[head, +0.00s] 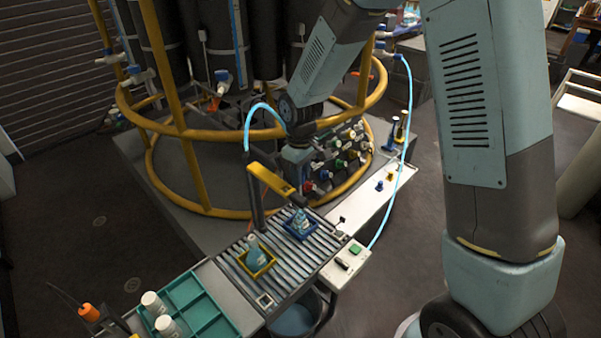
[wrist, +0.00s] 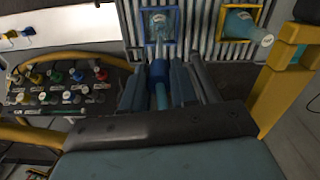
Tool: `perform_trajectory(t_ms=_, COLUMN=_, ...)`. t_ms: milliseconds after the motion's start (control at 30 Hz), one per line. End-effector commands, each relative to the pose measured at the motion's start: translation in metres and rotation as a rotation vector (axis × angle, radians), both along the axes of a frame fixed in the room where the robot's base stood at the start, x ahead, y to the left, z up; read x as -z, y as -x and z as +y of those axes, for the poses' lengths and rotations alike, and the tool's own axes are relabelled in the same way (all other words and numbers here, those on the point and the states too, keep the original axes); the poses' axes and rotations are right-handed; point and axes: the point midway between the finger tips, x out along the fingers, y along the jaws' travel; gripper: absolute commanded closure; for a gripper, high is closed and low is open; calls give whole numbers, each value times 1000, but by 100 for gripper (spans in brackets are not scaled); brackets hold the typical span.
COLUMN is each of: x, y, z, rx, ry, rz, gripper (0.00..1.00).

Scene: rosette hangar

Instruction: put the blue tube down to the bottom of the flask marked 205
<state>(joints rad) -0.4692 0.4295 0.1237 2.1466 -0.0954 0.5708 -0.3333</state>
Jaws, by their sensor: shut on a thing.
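My gripper (wrist: 158,68) is shut on the blue tube (wrist: 159,92), at its dark blue collar, in the wrist view. In the head view my gripper (head: 298,186) hangs above the far end of the roller conveyor, and a light blue tube (head: 248,132) arcs beside my wrist. One flask (head: 298,222) stands in a blue square frame on the rollers; it also shows just ahead of the held tube in the wrist view (wrist: 159,20). A second flask (head: 254,252) stands in a yellow frame; it shows upper right in the wrist view (wrist: 245,26). I cannot read 205 on either flask.
A yellow-topped post (head: 270,179) rises beside the conveyor (head: 290,268), close to my gripper. A panel of coloured knobs (wrist: 62,88) lies left in the wrist view. Yellow rails (head: 210,134) ring the dark tanks behind. A green tray (head: 195,305) with white bottles stands at front left.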

Motion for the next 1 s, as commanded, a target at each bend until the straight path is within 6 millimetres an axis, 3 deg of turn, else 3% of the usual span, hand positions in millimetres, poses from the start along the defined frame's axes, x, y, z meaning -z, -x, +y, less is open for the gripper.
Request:
perform_trajectory(t_ms=367, x=2, y=0, z=0, rx=0, ry=0, rz=0, gripper=97)
perform_trajectory(t_ms=1000, x=22, y=0, z=0, rx=1, ry=0, rz=1, gripper=97)
